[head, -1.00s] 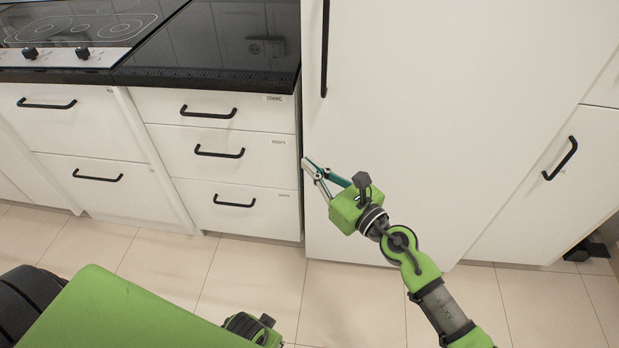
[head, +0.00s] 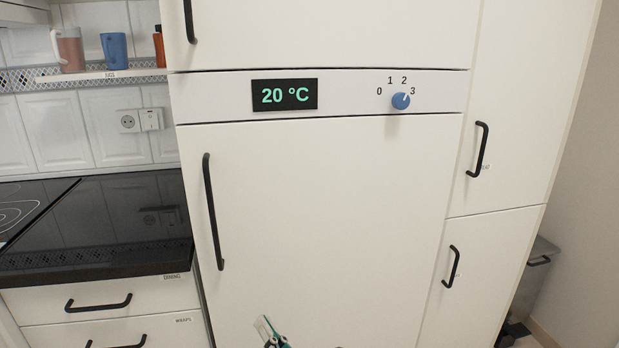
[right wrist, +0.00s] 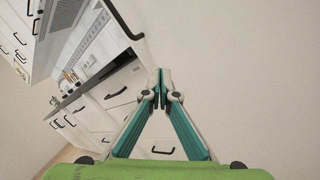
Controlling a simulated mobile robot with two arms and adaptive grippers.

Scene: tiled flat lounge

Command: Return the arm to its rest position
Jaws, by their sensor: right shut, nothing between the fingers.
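My right gripper (head: 268,330) shows only by its fingertips at the bottom edge of the head view, in front of the large white fridge door (head: 320,215). In the right wrist view its fingers (right wrist: 161,85) meet at the tips, shut with nothing between them. A plain pale surface fills the right of that view. My right arm below the fingers is out of the head view. My left gripper is not in view.
A fridge panel shows a 20 °C display (head: 284,95) and a blue knob (head: 401,101) pointing near 3. A black counter (head: 110,220) with drawers stands at the left. Tall cabinets (head: 510,110) stand at the right. A shelf (head: 110,74) holds a jug and a blue cup.

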